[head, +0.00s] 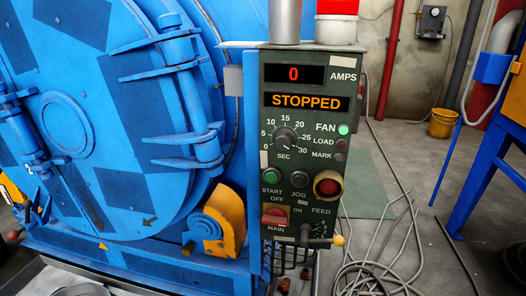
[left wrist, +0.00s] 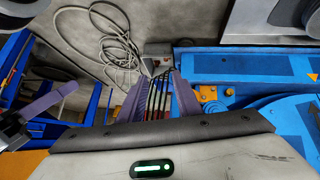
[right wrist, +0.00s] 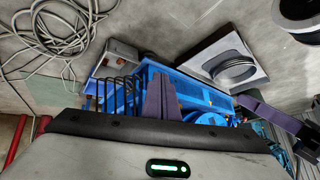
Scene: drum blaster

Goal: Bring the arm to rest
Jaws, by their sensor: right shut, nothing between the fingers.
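The head view shows neither arm. My left gripper (left wrist: 162,92) is in the left wrist view, with its two purple fingers apart and nothing held between them. My right gripper (right wrist: 161,97) is in the right wrist view, its purple fingers together and empty. Each wrist view also shows a purple part of my other arm at its side. The control panel (head: 305,165) stands upright in the middle of the head view. Its display (head: 307,100) reads STOPPED, the amps display (head: 293,74) reads 0, and the green FAN lamp (head: 343,130) is lit.
The blue blaster with its round door (head: 90,120) fills the left of the head view. Loose grey cables (head: 375,265) lie on the floor right of the panel. A yellow bucket (head: 443,123) and a blue frame (head: 480,150) stand at the right.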

